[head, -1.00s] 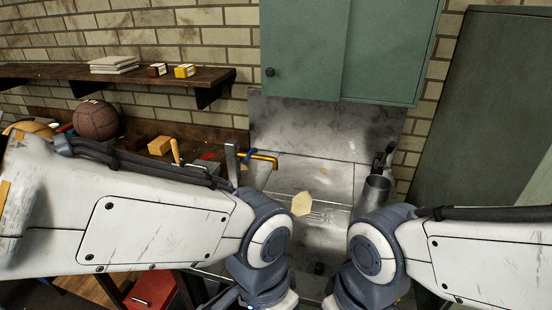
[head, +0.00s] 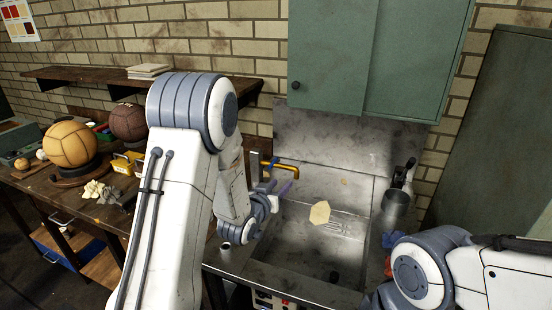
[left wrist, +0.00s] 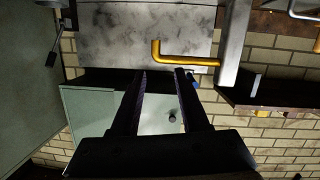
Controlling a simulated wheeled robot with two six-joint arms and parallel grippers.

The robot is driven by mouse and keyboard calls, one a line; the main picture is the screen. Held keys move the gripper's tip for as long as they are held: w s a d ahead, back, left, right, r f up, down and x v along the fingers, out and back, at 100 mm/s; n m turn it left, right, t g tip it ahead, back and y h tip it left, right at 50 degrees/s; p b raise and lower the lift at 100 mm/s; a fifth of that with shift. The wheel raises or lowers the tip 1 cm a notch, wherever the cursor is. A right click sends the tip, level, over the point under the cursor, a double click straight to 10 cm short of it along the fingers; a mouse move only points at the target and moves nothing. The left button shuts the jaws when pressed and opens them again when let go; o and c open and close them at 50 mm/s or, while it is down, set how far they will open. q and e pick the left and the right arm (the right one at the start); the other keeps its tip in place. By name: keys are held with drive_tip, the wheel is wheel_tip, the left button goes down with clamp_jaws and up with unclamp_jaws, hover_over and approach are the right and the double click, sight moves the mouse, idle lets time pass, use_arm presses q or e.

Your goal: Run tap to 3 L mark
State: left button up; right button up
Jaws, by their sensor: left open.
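The brass tap spout (head: 287,169) sticks out from a grey upright post (head: 255,165) at the left of the metal sink (head: 285,245). A small blue part, perhaps the tap handle, shows by the spout. My left gripper (head: 287,187) is open and empty, just below the spout. In the left wrist view the spout (left wrist: 186,58) lies beyond the open fingertips (left wrist: 161,72), and the blue part (left wrist: 194,83) is beside one finger. No water stream shows. I cannot make out a 3 L mark. My right gripper is out of view.
A cream piece (head: 320,212) lies in the sink near pale line markings. A metal cup (head: 395,207) stands at the sink's right. A green cabinet (head: 335,55) hangs above. Leather balls (head: 70,143) stand on the left bench. My right forearm covers the lower right.

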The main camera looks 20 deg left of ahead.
sight(274, 161)
use_arm(q)
drive_tip(key=a+r+n+t+y, duration=0.1)
drive_tip(key=a+r+t, duration=0.15)
drive_tip(key=a, duration=0.25)
drive_tip(key=w+p, duration=0.1)
drive_tip(key=w, duration=0.2)
drive_tip(key=w+p, duration=0.1)
drive_tip(key=w, duration=0.2)
drive_tip(key=w+f+p, duration=0.1)
drive_tip(key=w+p, duration=0.1)
drive_tip(key=w, duration=0.1)
drive_tip(key=shift+w, duration=0.25)
drive_tip(key=shift+w+d, duration=0.1)
drive_tip(key=shift+w, duration=0.4)
clamp_jaws()
idle(0.4)
